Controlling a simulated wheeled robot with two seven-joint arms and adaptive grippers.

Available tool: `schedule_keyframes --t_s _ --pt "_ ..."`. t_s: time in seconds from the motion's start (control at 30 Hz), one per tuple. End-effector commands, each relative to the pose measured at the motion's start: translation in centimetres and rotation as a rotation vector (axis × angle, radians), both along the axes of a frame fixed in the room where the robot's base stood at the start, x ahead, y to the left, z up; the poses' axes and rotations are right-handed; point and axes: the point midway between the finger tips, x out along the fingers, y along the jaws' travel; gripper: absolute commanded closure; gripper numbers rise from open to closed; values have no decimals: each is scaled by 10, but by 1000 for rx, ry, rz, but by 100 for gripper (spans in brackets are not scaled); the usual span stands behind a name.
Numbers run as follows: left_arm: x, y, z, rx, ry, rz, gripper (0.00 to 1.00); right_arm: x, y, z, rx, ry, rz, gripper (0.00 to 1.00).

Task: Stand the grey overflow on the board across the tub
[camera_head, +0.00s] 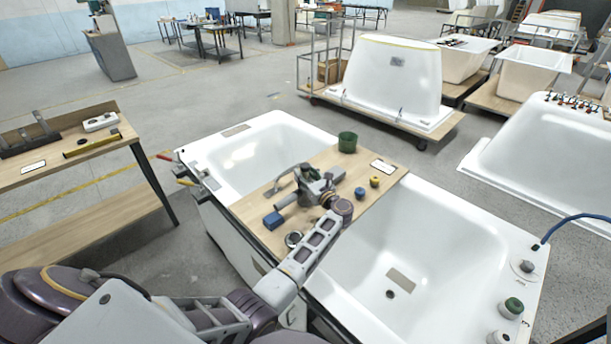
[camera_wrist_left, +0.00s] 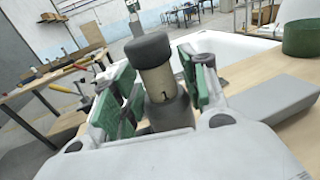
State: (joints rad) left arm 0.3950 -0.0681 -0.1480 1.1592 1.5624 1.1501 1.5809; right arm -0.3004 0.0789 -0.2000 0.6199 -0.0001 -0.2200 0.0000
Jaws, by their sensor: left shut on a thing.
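The grey overflow (camera_wrist_left: 154,75) is a dark grey cylinder with a cream band marked 1. In the left wrist view it is nearly upright between the green-padded fingers of my left gripper (camera_wrist_left: 160,95), which is shut on it. In the head view my left gripper (camera_head: 312,184) is over the wooden board (camera_head: 254,208) that lies across the tub (camera_head: 420,238). The gripper largely hides the overflow there, and I cannot tell whether its foot touches the board. My right gripper is out of view.
On the board are a green cup (camera_head: 348,142), a blue block (camera_head: 273,220), a dark round fitting (camera_head: 293,239), a small blue piece (camera_head: 359,193), a yellow piece (camera_head: 375,181) and a white label (camera_head: 382,167). A workbench (camera_head: 60,175) stands at left.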

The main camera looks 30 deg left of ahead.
Motion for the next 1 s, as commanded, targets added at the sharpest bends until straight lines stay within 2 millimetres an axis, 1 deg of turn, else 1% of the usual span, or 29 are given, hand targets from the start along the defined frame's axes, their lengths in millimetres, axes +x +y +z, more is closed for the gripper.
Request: schedule_keyframes --t_s 0.3,0.53,0.57,0.6,0.7,1.0 --pt "0 0 -1 0 -1 0 98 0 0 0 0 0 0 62" --pt "0 0 -4 0 -1 0 98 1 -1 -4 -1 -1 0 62" --pt "0 0 -4 -1 -1 0 54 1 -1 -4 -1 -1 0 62" --pt "0 0 -4 -1 -1 0 49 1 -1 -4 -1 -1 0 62" --pt "0 0 -4 -1 -1 0 36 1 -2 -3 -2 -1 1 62" --pt "0 0 -4 0 0 0 35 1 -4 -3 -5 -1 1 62"
